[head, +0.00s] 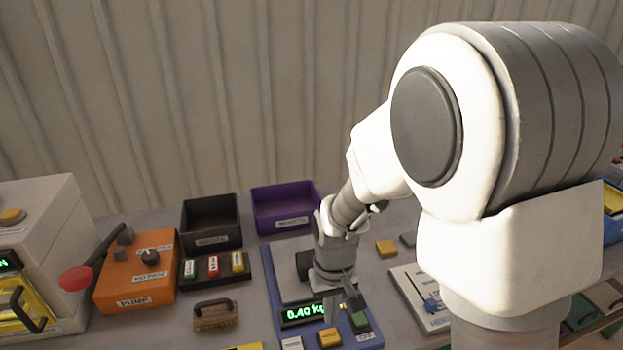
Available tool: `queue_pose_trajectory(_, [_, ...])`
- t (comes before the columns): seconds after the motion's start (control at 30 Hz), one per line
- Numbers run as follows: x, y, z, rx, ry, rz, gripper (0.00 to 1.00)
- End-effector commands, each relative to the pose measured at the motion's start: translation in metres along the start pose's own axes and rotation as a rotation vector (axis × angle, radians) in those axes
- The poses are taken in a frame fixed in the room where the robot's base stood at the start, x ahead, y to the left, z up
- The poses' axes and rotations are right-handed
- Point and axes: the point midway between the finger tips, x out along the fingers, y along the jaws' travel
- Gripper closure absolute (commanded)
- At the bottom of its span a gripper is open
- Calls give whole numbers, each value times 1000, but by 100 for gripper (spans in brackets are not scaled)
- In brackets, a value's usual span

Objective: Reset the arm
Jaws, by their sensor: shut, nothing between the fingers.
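My white and grey arm reaches down from the right side of the head view. My gripper (345,305) is at its end, low over the blue-based scale (271,285), beside the scale's display (303,314), which reads 0.40 kg in green. The gripper looks shut and holds nothing that I can see. Whether its fingertips touch the scale or a button cannot be told. A dark block-like shape (304,264) shows behind the gripper, partly hidden by it. A green button (359,320) and a yellow button (329,338) are on the scale's front.
A black bin (210,238) and purple bin (280,222) stand behind. A wooden brush (215,316) lies left of the scale. A yellow block (386,248) lies right. My arm hides much of the right side.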

Motion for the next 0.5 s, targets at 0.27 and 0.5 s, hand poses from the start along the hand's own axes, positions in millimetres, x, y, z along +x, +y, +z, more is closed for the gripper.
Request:
queue_pose_trajectory(0.27, [-52,16,10,49,87,-19,100])
queue_pose_trajectory(0.5, [-115,37,39,114,205,-24,100])
